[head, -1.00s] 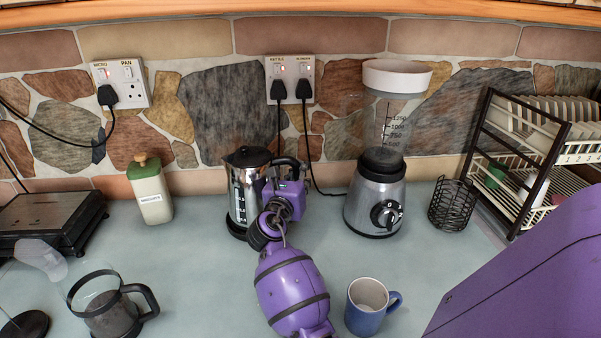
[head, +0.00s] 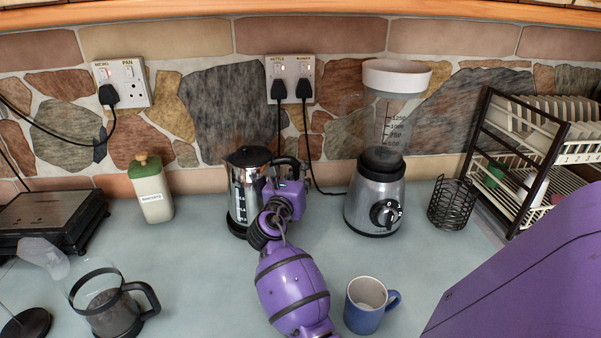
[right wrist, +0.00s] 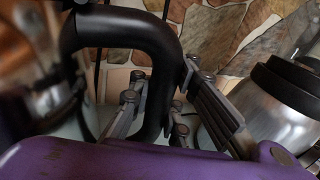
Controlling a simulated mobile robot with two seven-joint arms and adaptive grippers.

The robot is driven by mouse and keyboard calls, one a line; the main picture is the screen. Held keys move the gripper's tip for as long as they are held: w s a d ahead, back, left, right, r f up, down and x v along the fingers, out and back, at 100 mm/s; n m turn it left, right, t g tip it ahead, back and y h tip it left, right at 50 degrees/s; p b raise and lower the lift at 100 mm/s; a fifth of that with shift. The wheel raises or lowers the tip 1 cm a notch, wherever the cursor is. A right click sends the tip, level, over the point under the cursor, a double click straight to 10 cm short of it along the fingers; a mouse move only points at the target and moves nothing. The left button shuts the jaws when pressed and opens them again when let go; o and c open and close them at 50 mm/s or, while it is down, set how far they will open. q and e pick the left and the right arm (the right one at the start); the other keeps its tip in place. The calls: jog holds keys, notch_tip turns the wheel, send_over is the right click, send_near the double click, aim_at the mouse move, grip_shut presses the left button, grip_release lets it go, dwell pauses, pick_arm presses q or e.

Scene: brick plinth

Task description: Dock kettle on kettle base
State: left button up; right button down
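The kettle (head: 246,188), shiny metal with a black lid and handle, stands upright at the back of the counter, left of the blender. A black kettle base (head: 236,229) shows at its foot. The kettle appears to sit on it, but the contact is mostly hidden. My right gripper (head: 283,178) is at the kettle's handle. In the right wrist view the black handle (right wrist: 161,75) passes between the two fingers of my right gripper (right wrist: 165,108). The fingers stand apart with gaps beside the handle. My left gripper is not in view.
A blender (head: 376,195) stands close to the right of the kettle, and a jar (head: 151,190) to its left. A blue mug (head: 364,313) is near the front, a glass press (head: 110,300) front left. A wire holder (head: 452,204) and dish rack (head: 530,150) are at right.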

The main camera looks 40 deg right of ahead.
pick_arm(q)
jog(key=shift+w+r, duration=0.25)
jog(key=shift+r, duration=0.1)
pick_arm(e)
jog(key=shift+r, duration=0.35)
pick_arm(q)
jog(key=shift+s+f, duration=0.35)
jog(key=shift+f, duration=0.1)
pick_arm(e)
jog(key=shift+f, duration=0.8)
jog(key=c, duration=2)
grip_release()
jog(key=shift+o, duration=0.3)
jog(key=shift+f, duration=0.3)
jog(key=shift+r+p+v, duration=0.25)
jog(key=shift+p+v, duration=0.05)
jog(key=shift+v, duration=1)
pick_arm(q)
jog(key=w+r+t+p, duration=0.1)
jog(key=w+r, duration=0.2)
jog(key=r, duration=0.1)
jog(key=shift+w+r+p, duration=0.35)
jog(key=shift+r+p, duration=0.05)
pick_arm(e)
jog(key=v, duration=0.8)
jog(key=shift+a, duration=0.2)
jog(key=shift+s+f, duration=0.15)
jog(key=shift+f, duration=0.05)
